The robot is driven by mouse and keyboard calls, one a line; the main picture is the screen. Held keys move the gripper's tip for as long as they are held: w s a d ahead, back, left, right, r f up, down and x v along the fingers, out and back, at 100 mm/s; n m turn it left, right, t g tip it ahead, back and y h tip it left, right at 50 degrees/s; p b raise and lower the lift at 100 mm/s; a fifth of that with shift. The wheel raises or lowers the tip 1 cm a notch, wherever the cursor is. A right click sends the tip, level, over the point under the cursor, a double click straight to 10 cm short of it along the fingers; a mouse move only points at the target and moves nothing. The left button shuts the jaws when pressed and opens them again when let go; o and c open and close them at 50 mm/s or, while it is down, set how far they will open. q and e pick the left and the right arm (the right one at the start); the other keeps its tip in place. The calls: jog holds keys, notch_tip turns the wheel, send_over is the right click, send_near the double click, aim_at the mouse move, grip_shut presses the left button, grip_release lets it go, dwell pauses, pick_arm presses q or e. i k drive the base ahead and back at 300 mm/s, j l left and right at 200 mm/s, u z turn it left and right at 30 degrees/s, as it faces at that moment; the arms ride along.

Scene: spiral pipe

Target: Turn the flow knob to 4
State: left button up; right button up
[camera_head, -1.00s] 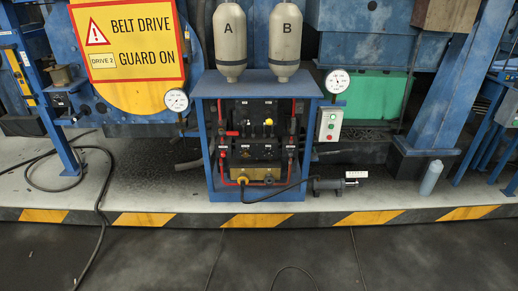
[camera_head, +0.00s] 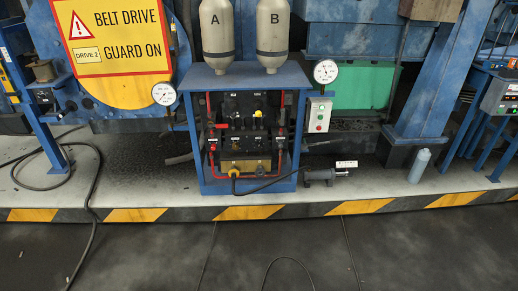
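The black control panel (camera_head: 245,128) sits inside a blue frame stand in the middle of the view. A yellow knob (camera_head: 258,113) shows on its upper right part, and a darker knob (camera_head: 236,122) is to its left. Which of these is the flow knob, and any numbers on the dials, are too small to tell. Red pipes (camera_head: 211,130) run down both sides of the panel, with a red handle at left. Neither of my grippers shows in the view.
Tanks A (camera_head: 216,40) and B (camera_head: 273,38) stand on the blue stand (camera_head: 240,77). A pump-like cylinder (camera_head: 319,177) and a grey bottle (camera_head: 420,165) are on the ledge. A striped edge (camera_head: 250,212) borders the ledge. The dark floor in front is mostly clear, with thin cables.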

aim_at(258, 145)
jog(key=i+l, duration=0.3)
jog(key=i, duration=0.2)
jog(key=i+l+z, duration=0.15)
jog(key=i+l, duration=0.15)
jog(key=i, duration=0.2)
jog(key=i+l, duration=0.25)
jog(key=i, duration=0.25)
